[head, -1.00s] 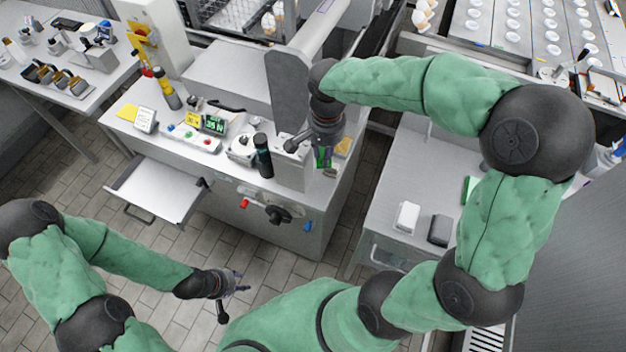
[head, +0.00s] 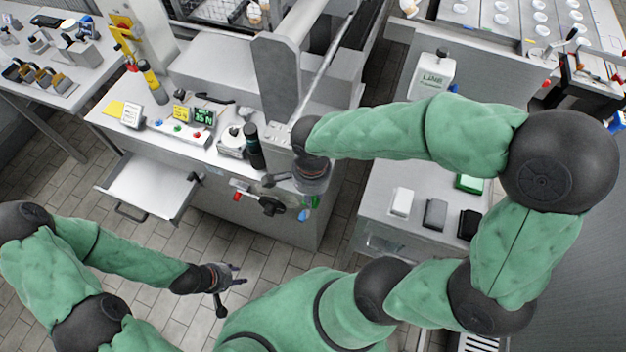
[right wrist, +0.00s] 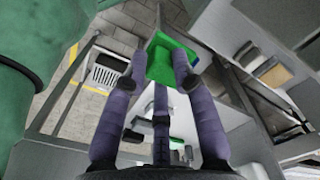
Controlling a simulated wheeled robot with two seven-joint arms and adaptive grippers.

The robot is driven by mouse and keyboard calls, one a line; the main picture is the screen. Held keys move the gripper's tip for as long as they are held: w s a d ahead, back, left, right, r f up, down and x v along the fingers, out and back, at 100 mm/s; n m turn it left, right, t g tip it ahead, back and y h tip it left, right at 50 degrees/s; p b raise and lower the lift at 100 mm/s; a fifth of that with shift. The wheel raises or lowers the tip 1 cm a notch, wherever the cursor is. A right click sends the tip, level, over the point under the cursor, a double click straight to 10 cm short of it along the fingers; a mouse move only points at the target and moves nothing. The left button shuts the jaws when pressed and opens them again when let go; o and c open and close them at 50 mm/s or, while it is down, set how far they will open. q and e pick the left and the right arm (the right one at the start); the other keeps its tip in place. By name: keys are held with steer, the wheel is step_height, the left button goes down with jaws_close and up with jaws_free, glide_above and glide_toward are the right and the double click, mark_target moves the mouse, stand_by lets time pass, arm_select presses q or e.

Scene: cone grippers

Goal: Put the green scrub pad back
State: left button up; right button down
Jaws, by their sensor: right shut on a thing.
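A green scrub pad (right wrist: 160,62) is between the finger ends of my right gripper (right wrist: 168,75) in the right wrist view. In the head view my right gripper (head: 308,206) is beside the front right of the machine counter, above the floor gap, and shut on the pad, which is mostly hidden there. White (head: 401,202), grey (head: 434,214) and black (head: 468,224) blocks stand in a row on the right side table (head: 385,180). A green item (head: 469,183) lies behind them. My left gripper (head: 232,277) is over the floor at lower left, its fingers apart and empty.
A white labelled bottle (head: 432,77) stands behind my right arm. The machine counter (head: 225,170) carries a black bottle (head: 252,145), displays and buttons. An open drawer (head: 150,188) juts out at its left. Tiled floor (head: 330,235) lies between counter and side table.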

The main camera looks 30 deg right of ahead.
steer(key=w+d+f+b, duration=0.1)
steer(key=w+f, duration=0.1)
steer(key=w, duration=0.1)
steer(key=w+d+f+b, duration=0.1)
steer(key=w+d+f, duration=0.1)
steer(key=w+f, duration=0.1)
steer(key=w+d+f+b, duration=0.1)
steer(key=w+d+f, duration=0.1)
steer(key=f, duration=0.1)
steer(key=shift+w+d, duration=0.1)
steer(key=shift+w, duration=0.3)
steer(key=shift+w+d+f, duration=0.1)
steer(key=shift+w+f, duration=0.05)
steer(key=shift+f, duration=0.1)
steer(key=shift+w+f+b, duration=0.1)
steer(key=shift+f+b, duration=0.5)
steer(key=shift+f, duration=0.95)
steer(key=shift+f, duration=0.1)
steer(key=c, duration=1)
jaws_free()
